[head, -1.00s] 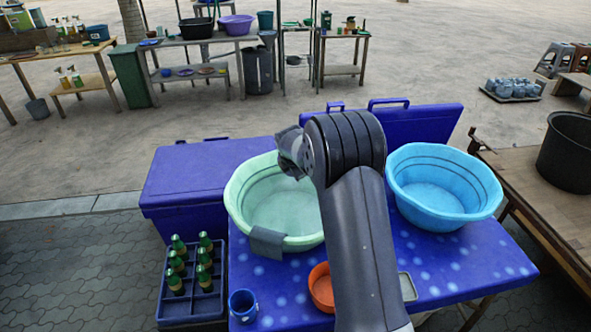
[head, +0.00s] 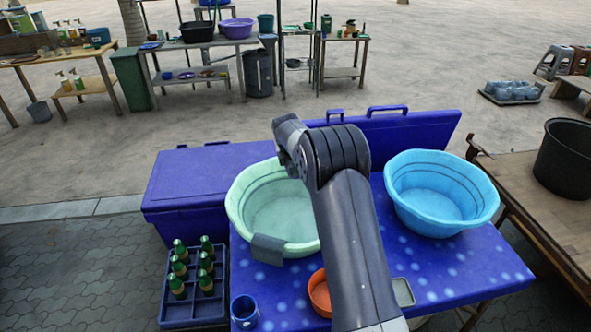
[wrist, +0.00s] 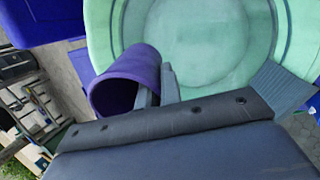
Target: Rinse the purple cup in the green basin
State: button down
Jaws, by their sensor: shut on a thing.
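The purple cup (wrist: 134,68) is held between the two fingers of my gripper (wrist: 156,88) in the wrist view. It lies at a slant in that view, and part of its inside shows. The cup overlaps the rim of the green basin (wrist: 106,25), and its height over the rim cannot be told. In the head view the green basin (head: 238,213) stands on the blue table, with shallow clear water or a pale bottom showing. My arm hides the cup and gripper there.
A light-blue basin (head: 466,217) stands to the right. A grey cloth (head: 268,249) hangs over the green basin's front rim. A blue mug (head: 244,311) and an orange bowl (head: 320,297) stand near the front edge. A bottle crate (head: 185,313) is at left.

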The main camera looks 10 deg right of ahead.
jog(key=r+m+g+p, duration=0.1)
jog(key=w+r+m+g+y+p, duration=0.1)
jog(key=shift+a+r+m+p, duration=0.2)
jog(key=shift+r+m+p, duration=0.15)
jog(key=shift+r+m, duration=0.05)
jog(key=shift+a+r+m+y+p, duration=0.3)
jog(key=shift+r+m+p, duration=0.2)
jog(key=shift+p, duration=0.1)
jog(key=shift+s+a+r+g, duration=0.1)
jog(key=shift+r+g, duration=0.05)
jog(key=shift+g, duration=0.25)
